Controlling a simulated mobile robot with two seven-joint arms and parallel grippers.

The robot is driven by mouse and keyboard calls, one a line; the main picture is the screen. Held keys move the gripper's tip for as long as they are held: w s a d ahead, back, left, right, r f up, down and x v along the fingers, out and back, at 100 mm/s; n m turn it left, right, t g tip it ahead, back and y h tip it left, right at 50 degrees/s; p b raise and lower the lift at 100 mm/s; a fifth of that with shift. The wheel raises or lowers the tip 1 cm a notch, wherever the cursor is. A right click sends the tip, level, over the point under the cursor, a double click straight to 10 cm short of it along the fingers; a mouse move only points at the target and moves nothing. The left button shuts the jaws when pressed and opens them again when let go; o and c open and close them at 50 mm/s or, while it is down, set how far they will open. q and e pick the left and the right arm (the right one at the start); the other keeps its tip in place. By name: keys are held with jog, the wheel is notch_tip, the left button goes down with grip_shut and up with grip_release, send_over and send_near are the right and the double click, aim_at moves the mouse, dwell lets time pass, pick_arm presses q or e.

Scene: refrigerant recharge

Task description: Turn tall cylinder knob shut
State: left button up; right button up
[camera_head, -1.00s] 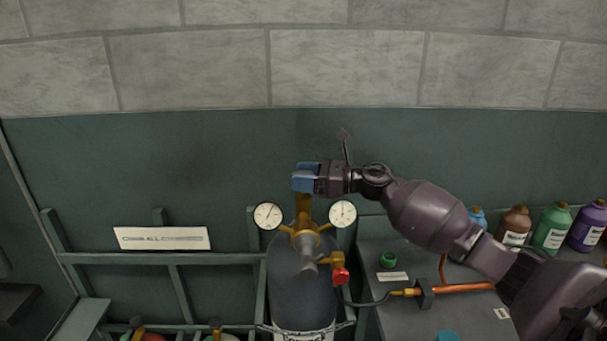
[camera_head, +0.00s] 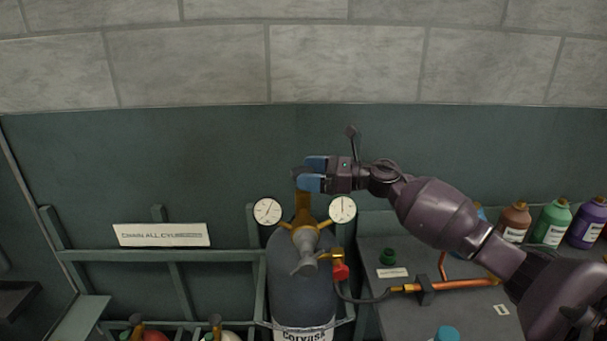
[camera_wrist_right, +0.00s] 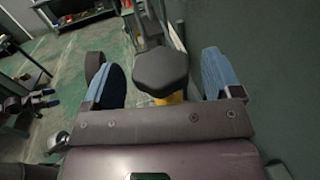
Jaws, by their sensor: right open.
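The tall cylinder (camera_head: 300,278) is dark grey and stands upright at the rack, with a brass valve (camera_head: 304,212) and two round gauges on top. Its dark knob (camera_wrist_right: 162,70) shows in the right wrist view between the two blue fingertips, with clear gaps on both sides. In the head view the knob (camera_head: 299,174) is mostly hidden by the fingers at the top of the brass stem. My right gripper (camera_head: 314,175) is open around the knob, coming in from the right. It also shows open in the right wrist view (camera_wrist_right: 165,82).
The left gauge (camera_head: 267,211) and right gauge (camera_head: 342,209) sit just below my right gripper. A red valve handle (camera_head: 340,272) and hose lie lower right. Several bottles (camera_head: 553,225) stand at the right. A sign (camera_head: 161,235) hangs on the rack's rail.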

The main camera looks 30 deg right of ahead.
jog(key=b+v, duration=0.1)
jog(key=v, duration=0.8)
jog(key=shift+b, duration=0.3)
jog(key=shift+r, duration=0.1)
